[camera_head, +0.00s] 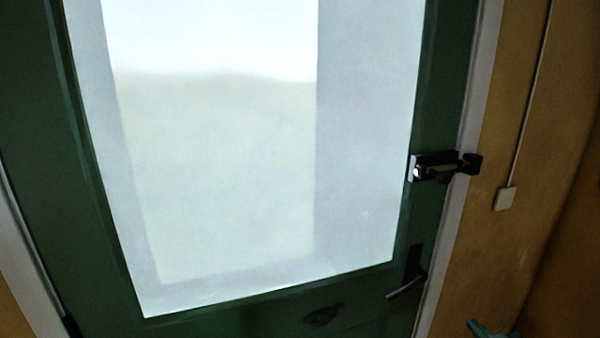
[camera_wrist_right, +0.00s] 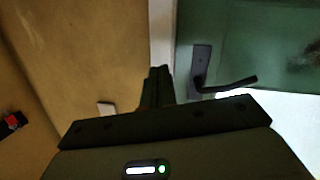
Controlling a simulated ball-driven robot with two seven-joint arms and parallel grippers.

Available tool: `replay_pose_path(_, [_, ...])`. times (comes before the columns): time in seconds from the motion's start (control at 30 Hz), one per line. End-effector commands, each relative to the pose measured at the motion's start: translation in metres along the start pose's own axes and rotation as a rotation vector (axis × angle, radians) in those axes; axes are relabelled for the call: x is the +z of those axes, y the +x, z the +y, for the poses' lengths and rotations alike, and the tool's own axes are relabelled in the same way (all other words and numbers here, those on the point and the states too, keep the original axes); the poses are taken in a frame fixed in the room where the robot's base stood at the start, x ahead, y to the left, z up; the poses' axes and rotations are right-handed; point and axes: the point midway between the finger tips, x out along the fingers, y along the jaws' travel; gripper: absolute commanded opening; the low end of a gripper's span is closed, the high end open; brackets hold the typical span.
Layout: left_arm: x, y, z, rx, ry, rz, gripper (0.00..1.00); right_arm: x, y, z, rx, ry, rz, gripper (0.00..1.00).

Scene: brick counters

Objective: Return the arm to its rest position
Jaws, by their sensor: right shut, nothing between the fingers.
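My right gripper (camera_wrist_right: 158,70) shows in the right wrist view. Its dark fingers are together with nothing between them, pointing up in the picture from the broad dark gripper body, which has a white and a green light. It is apart from the door handle (camera_wrist_right: 226,85), whose black lever and plate show to the right of the fingers. The same handle (camera_head: 410,275) is at the lower right of the green door in the head view. I cannot make out my right gripper clearly in the head view. My left gripper is in neither view.
The green door (camera_head: 30,80) has a bright glass pane (camera_head: 230,150). A black latch (camera_head: 435,168) sits at its right edge. A white switch (camera_head: 505,198) is on the ochre wall (camera_head: 545,170). A teal piece (camera_head: 490,330) at the bottom edge is mostly cut off.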

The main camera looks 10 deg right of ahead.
Motion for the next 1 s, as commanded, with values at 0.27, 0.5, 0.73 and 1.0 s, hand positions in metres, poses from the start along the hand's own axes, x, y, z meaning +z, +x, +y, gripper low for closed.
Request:
replay_pose_path(0.27, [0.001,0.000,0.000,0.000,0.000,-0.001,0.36,0.226,-0.090,-0.055,0.005,-0.169,-0.561,0.00])
replay_pose_path(0.5, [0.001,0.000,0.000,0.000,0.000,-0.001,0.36,0.359,-0.234,-0.159,-0.145,-0.210,-0.973,0.00])
replay_pose_path(0.73, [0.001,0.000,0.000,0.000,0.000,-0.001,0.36,0.410,-0.368,-0.268,-0.301,-0.153,-1.229,0.00])
replay_pose_path(1.0, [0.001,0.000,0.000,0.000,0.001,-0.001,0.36,0.411,-0.421,-0.325,-0.362,-0.085,-1.292,0.00])
